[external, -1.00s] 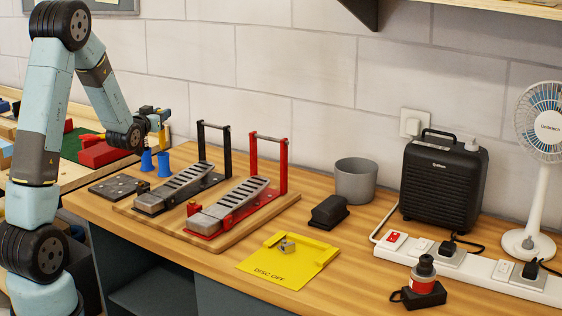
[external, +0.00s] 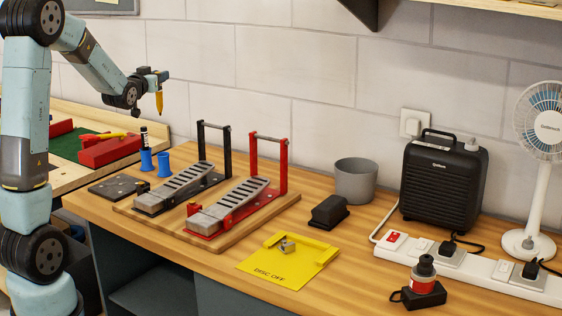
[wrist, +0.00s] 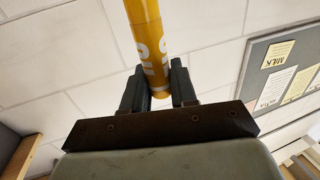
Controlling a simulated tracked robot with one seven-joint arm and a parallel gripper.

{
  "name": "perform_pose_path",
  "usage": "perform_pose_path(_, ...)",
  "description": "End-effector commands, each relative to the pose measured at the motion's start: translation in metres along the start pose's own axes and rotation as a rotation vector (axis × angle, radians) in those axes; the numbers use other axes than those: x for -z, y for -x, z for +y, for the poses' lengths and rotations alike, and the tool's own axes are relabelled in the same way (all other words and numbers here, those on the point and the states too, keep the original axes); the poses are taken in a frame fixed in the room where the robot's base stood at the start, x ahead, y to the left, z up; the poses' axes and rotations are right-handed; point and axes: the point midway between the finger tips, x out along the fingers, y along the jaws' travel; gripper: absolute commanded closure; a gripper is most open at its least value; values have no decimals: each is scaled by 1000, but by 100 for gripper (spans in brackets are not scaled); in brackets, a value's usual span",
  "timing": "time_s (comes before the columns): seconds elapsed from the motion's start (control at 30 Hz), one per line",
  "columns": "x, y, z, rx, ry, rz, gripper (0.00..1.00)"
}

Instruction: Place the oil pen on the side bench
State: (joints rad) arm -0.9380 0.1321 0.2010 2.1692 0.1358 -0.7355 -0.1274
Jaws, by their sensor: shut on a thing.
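My gripper (external: 158,84) is shut on the oil pen (external: 159,104), a slim yellow-orange pen. In the external view the pen hangs roughly upright, tip down, in the air above and behind the two blue cups. The wrist view shows the pen (wrist: 147,35) between both fingers, with partly visible white lettering. A second bench (external: 104,119) at the left, apparently the side bench, has a green mat and a red vise-like block (external: 107,151) on it.
The blue cups (external: 163,164) stand on the main bench (external: 230,262); the left one holds a black-and-white marker (external: 144,138). A yellow tool (external: 106,135) lies by the red block. Two pedals (external: 172,190) with upright frames stand right of the cups.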

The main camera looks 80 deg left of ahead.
Motion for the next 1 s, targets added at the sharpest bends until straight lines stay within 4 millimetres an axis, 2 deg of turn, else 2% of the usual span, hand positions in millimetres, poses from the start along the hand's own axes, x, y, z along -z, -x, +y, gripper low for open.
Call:
perform_pose_path(0.03, 13, 0, 0, -1, 0, 4, 100)
perform_pose_path(0.1, 23, 0, 4, -4, 0, 2, 100)
perform_pose_path(0.37, 22, 1, 62, -66, 0, -1, 100)
perform_pose_path(0.67, 26, 15, 163, -172, 1, 0, 100)
perform_pose_path(1.0, 29, 54, 280, -296, 1, 0, 100)
